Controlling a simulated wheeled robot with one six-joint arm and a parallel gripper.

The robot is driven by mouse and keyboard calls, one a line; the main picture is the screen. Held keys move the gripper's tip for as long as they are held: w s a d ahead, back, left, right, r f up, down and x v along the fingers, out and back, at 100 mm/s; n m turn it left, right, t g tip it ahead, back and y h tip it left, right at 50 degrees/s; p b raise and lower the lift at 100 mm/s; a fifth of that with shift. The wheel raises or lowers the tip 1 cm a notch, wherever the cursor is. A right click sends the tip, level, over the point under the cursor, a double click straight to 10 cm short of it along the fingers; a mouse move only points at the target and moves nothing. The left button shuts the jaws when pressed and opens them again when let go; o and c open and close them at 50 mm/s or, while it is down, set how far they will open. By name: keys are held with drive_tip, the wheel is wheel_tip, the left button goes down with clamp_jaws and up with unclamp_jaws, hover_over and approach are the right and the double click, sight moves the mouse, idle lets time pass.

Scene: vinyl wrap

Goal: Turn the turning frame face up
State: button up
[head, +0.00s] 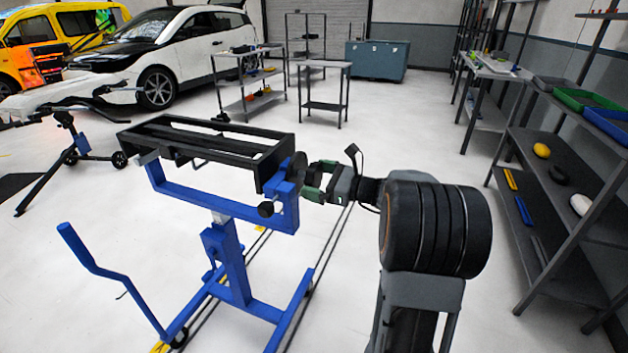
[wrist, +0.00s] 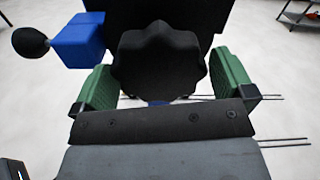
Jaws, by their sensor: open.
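The turning frame (head: 187,132) is a black rectangular open frame held on a blue stand (head: 232,260) left of centre in the head view. It lies roughly level, with its open side and slats showing upward. A black lobed knob sits at its right end and shows large in the wrist view (wrist: 158,62). My gripper (head: 316,182) is at this knob. In the wrist view its green fingers (wrist: 163,85) are open, one on each side of the knob, with gaps visible. I cannot tell the depth of the knob between them.
A small black ball-ended handle (head: 266,209) juts from the blue stand near my gripper. Shelves (head: 560,190) with trays line the right. A white car (head: 165,50) and carts are behind. Open floor surrounds the stand.

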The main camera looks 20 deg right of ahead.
drive_tip(key=shift+w+a, duration=0.4)
drive_tip(key=shift+w, duration=0.05)
drive_tip(key=c, duration=1.1)
drive_tip(key=shift+r+p, duration=0.1)
drive_tip(key=shift+p, duration=0.25)
